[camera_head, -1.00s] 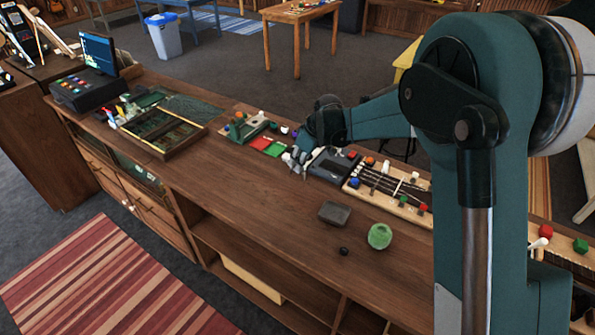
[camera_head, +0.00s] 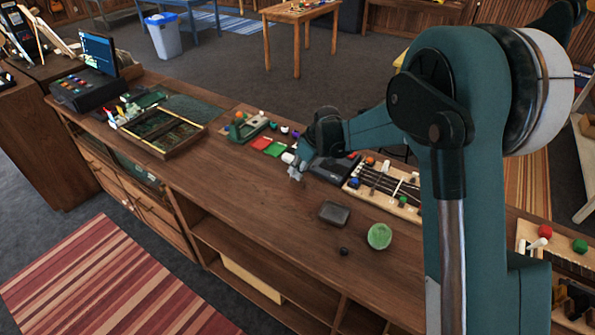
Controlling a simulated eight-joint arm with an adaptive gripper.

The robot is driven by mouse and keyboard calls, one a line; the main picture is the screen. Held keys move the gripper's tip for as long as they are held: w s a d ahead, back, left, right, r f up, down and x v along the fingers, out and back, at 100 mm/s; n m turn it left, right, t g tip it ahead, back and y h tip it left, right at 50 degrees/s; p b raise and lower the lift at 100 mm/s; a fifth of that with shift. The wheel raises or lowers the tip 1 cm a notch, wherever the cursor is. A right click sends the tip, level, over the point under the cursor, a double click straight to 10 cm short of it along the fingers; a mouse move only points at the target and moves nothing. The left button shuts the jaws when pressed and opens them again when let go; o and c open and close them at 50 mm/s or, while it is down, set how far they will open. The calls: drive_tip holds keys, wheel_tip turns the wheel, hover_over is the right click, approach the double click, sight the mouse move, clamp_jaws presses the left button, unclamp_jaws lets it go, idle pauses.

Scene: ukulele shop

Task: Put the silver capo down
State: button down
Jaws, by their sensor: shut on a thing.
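My gripper (camera_head: 296,174) is low over the counter (camera_head: 245,195), beside the dark grey box (camera_head: 330,168). It is shut on a small silvery thing, which looks like the silver capo. The capo is too small and too mixed with the fingertips to make out its shape. I cannot tell whether it touches the counter top. The wrist hides part of the area behind it.
A dark tin (camera_head: 335,214), a green round thing (camera_head: 380,236) and a small black piece (camera_head: 344,251) lie nearer the front. A fretboard jig (camera_head: 383,188) stands to the right. The counter left of my gripper is clear.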

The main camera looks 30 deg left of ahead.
drive_tip(key=shift+f, duration=0.15)
drive_tip(key=c, duration=2.6)
unclamp_jaws()
drive_tip(key=shift+o, duration=0.2)
drive_tip(key=v, duration=1.2)
